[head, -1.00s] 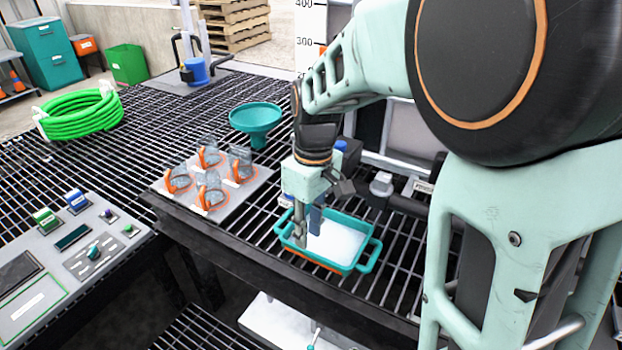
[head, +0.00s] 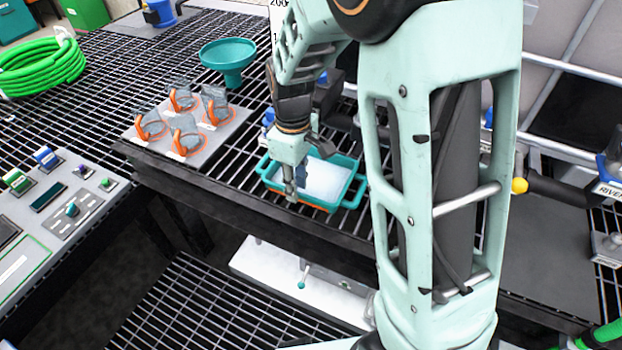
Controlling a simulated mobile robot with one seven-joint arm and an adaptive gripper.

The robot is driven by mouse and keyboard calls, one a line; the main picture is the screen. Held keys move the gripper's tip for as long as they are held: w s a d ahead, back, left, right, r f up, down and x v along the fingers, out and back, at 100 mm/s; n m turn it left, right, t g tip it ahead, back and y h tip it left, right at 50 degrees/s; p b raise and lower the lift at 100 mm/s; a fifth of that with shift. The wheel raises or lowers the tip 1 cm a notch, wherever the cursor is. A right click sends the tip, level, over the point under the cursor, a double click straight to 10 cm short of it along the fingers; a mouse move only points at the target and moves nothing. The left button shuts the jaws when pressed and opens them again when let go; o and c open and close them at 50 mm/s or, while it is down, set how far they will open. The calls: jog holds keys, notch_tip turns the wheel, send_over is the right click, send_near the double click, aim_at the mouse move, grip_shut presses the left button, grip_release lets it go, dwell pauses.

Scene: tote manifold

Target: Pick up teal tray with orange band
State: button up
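My gripper (head: 292,194) points down at the tray's near left wall. One finger shows in front of that wall. The other finger is partly hidden, so I cannot tell whether the fingers touch the wall or are closed on it. The tray looks level on the grating.
A green hose coil (head: 40,68) and a control panel (head: 50,205) are at the left.

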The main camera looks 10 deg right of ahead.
notch_tip(320, 180, down, 3)
jog(key=shift+r, duration=0.2)
grip_shut()
